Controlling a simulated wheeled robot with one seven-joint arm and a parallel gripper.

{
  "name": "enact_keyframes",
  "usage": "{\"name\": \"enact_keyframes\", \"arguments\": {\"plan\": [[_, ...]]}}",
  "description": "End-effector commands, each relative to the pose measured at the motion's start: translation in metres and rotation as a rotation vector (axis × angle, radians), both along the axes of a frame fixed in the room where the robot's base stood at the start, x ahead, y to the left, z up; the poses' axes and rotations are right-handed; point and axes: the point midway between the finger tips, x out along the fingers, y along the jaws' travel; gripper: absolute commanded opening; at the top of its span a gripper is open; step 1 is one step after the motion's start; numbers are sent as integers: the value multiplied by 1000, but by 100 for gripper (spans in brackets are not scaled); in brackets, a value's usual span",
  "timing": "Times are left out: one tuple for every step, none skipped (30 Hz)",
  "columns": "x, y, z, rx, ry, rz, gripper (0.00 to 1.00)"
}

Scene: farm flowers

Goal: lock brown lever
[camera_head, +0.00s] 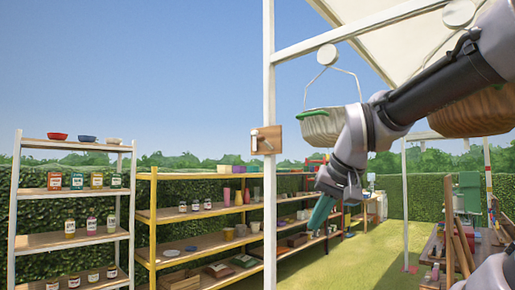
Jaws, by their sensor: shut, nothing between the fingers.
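My gripper (315,226) is shut and empty, with teal fingers pointing down and left. In the picture it is below and to the right of the brown plate, apart from it. Nothing hides the plate.
A white shelf (18,205) with bowls and jars stands at left, with a yellow shelf (153,220) behind the post. Baskets (322,126) hang from the white frame near my arm. A cluttered table (430,250) is at right. Grass (370,262) lies open between.

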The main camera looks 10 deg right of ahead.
Motion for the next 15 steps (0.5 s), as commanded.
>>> {"name": "enact_keyframes", "arguments": {"plan": [[5,0,1,-14,-14,13,0],[10,-1,2,-28,-29,25,0],[20,-2,3,-54,-58,50,0],[29,-3,5,-82,-85,72,0],[39,-4,7,-115,-118,99,0],[56,-6,11,-167,-170,139,0],[69,-8,14,-213,-213,172,0],[83,-9,17,-265,-258,206,0],[103,-11,22,-341,-323,251,0],[118,-12,26,-403,-372,284,0],[133,-14,31,-467,-421,315,0],[151,-15,37,-554,-483,352,0],[165,-16,42,-624,-528,380,0],[177,-17,47,-693,-571,404,0],[193,-18,53,-790,-626,433,0]]}}
